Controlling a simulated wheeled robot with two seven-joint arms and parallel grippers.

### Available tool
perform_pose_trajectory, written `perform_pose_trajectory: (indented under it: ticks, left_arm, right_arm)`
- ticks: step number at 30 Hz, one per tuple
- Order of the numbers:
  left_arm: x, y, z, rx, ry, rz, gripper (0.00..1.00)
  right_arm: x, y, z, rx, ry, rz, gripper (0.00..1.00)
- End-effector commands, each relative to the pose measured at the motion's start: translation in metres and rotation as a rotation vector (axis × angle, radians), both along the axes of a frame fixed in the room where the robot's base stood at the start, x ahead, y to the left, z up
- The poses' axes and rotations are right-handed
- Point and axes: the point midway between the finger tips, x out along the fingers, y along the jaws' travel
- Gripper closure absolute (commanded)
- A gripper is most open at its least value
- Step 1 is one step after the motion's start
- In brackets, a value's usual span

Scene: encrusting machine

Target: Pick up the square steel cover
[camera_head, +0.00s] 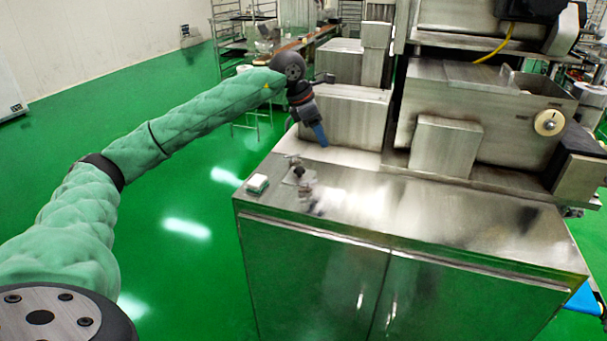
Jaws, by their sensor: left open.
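My left arm comes in from the left in a green sleeve. My left gripper (320,134), with blue fingers, points down above the back left part of the steel cabinet top (420,215). It is open and seems empty. A small, flat, squarish steel piece with a dark knob (298,173) lies near the cabinet's left edge, below and in front of the gripper and apart from it. It looks like the square steel cover, but it is small and blurred. My right gripper is not in view.
A small white and green block (257,184) sits at the cabinet's left edge. Small blurred shiny parts (314,198) lie close to the knobbed piece. Steel machine housings (447,147) stand behind. The cabinet top's front right is clear.

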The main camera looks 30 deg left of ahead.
Motion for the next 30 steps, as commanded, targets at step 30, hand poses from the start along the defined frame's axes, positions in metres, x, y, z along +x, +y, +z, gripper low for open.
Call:
perform_pose_trajectory:
  ticks: [30]
  left_arm:
    - [-0.044,0.039,-0.055,0.233,0.226,-0.063,0.45]
  right_arm:
    - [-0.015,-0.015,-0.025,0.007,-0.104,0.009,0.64]
